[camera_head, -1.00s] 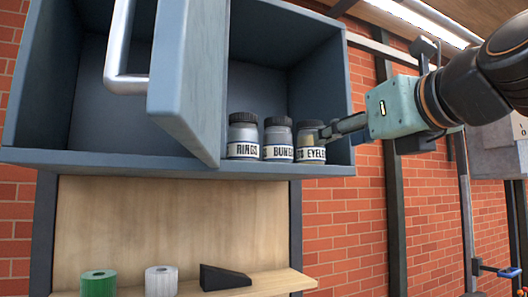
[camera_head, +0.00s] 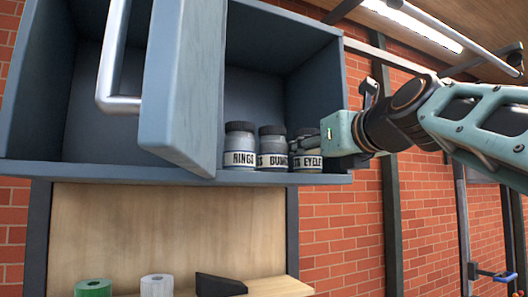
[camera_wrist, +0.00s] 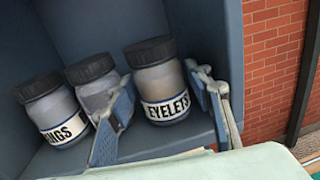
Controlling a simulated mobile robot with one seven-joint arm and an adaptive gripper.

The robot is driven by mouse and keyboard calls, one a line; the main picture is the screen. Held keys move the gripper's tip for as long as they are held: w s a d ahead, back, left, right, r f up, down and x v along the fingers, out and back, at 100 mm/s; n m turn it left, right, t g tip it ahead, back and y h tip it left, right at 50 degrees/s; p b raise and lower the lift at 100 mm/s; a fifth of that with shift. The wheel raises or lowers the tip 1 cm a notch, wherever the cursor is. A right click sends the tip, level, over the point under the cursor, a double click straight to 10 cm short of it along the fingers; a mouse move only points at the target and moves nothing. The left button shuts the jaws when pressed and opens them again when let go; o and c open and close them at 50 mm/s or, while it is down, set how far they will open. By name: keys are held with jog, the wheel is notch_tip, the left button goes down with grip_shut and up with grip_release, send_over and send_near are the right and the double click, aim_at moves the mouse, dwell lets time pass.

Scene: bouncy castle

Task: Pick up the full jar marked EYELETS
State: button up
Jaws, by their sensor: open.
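The jar marked EYELETS (camera_wrist: 162,85) stands upright on the cabinet floor, at the right end of a row of three dark-lidded jars. It also shows in the head view (camera_head: 309,164), partly hidden by my gripper. Its glass shows a greyish-tan fill; the exact level is hard to tell. My gripper (camera_wrist: 160,76) is open, with one finger on each side of the EYELETS jar in the wrist view. The left finger overlaps the middle jar (camera_wrist: 94,90); I cannot tell whether either finger touches glass. In the head view my gripper (camera_head: 308,142) reaches in from the right.
The jar marked RINGS (camera_head: 240,147) stands left of the middle jar. The blue cabinet door (camera_head: 183,85) stands open to the left. The cabinet's right wall (camera_wrist: 234,50) is close beside my right finger. A wooden shelf (camera_head: 275,286) lies below.

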jog(key=shift+c, duration=0.3)
jog(key=c, duration=0.8)
jog(key=shift+r, duration=0.1)
jog(key=shift+c, duration=0.8)
jog(key=shift+r, duration=0.15)
